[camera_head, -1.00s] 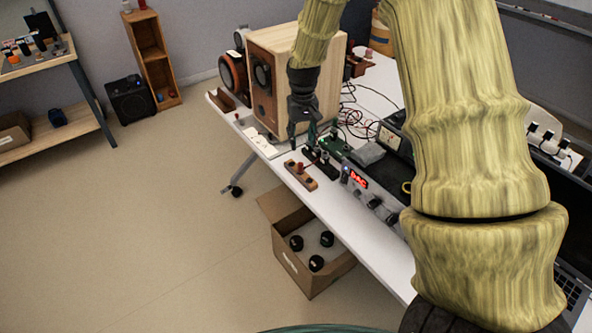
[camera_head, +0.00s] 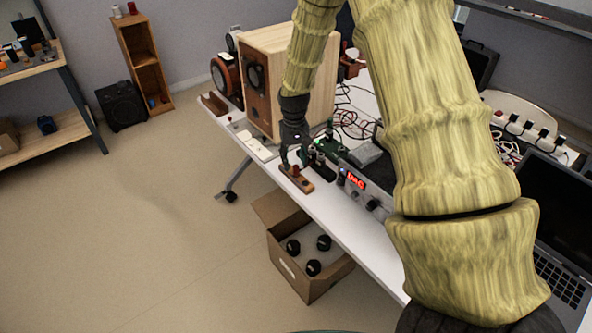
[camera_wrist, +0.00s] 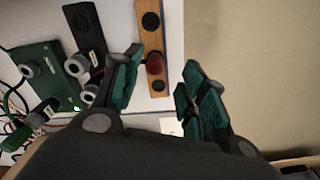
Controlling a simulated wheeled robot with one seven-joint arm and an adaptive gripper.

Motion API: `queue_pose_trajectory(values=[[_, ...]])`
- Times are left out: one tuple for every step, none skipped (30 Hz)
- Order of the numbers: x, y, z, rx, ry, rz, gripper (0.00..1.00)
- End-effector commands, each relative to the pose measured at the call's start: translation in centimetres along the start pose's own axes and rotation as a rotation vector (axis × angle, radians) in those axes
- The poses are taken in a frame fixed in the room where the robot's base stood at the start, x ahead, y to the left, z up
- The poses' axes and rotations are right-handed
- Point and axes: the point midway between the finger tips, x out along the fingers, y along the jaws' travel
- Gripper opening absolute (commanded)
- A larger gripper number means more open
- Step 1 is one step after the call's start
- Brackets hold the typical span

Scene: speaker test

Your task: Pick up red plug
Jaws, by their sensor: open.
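The red plug (camera_wrist: 155,64) stands in a narrow wooden block (camera_wrist: 151,22) with dark round holes, near the table's edge. In the wrist view it shows just beyond and between the fingertips, nearer the left finger. My gripper (camera_wrist: 163,80) is open with nothing in its grasp. In the head view my gripper (camera_head: 294,160) is over the wooden block (camera_head: 297,178), and the plug is hard to make out there. I cannot tell whether a finger touches the plug.
A black block (camera_wrist: 85,30) and a green board (camera_wrist: 42,72) with metal connectors stand close to the left. A large wooden speaker (camera_head: 290,80) stands behind my gripper. An open carton (camera_head: 318,285) is on the floor below the white table (camera_head: 350,232).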

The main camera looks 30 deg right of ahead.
Motion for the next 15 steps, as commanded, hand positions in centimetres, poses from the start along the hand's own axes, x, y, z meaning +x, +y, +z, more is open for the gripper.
queue_pose_trajectory(values=[[0.3,0.1,0.0,0.001,-0.002,0.000,0.42],[0.5,0.2,0.0,0.001,-0.002,0.000,0.42],[0.8,0.3,-0.1,0.001,-0.003,0.000,0.42],[1.1,0.3,-0.1,0.002,-0.003,0.000,0.42],[1.4,0.4,-0.1,0.002,-0.004,0.000,0.42],[1.9,0.5,-0.2,0.002,-0.004,0.000,0.42],[2.2,0.6,-0.2,0.002,-0.004,0.000,0.42],[2.5,0.7,-0.3,0.003,-0.003,0.000,0.42],[2.9,0.8,-0.4,0.003,-0.003,0.000,0.42],[3.4,0.8,-0.3,0.002,-0.004,0.000,0.42],[3.6,0.7,-0.3,0.002,-0.004,0.000,0.42],[4.0,0.7,-0.4,0.002,-0.003,-0.001,0.42],[4.2,0.7,-0.4,0.002,-0.002,0.000,0.42],[4.5,0.7,-0.4,0.002,-0.002,0.000,0.42],[4.7,0.7,-0.4,0.002,-0.002,0.000,0.42]])
